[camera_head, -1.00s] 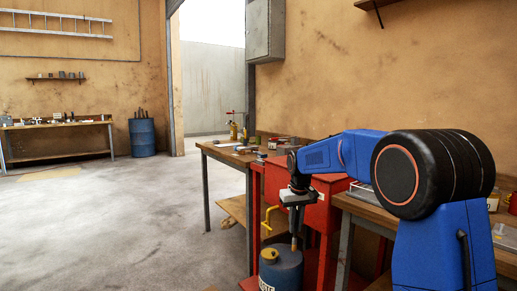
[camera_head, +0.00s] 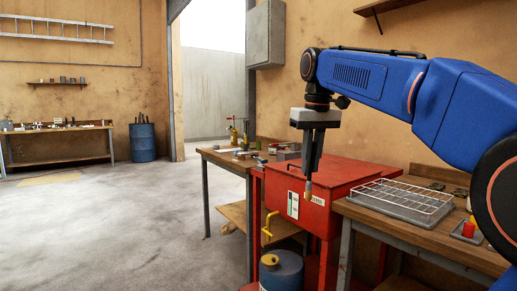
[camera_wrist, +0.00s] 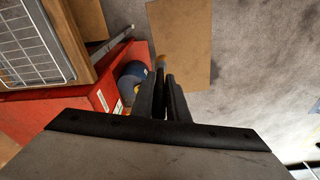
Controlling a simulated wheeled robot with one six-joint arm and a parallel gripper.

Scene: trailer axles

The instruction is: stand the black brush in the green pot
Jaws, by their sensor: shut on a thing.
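My gripper (camera_head: 311,165) points down in front of the red cabinet in the head view. It is shut on a slim thing, which I take to be the black brush (camera_head: 308,190). I cannot make out the green pot for certain. A small green thing shows on the far workbench, too small to identify.
The red cabinet (camera_head: 350,176) stands between the cluttered far workbench (camera_head: 226,158) and a near bench with a white wire rack (camera_head: 410,195). A blue can (camera_head: 284,274) stands low before the cabinet, near a yellow lever (camera_head: 268,222). The floor at left is clear.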

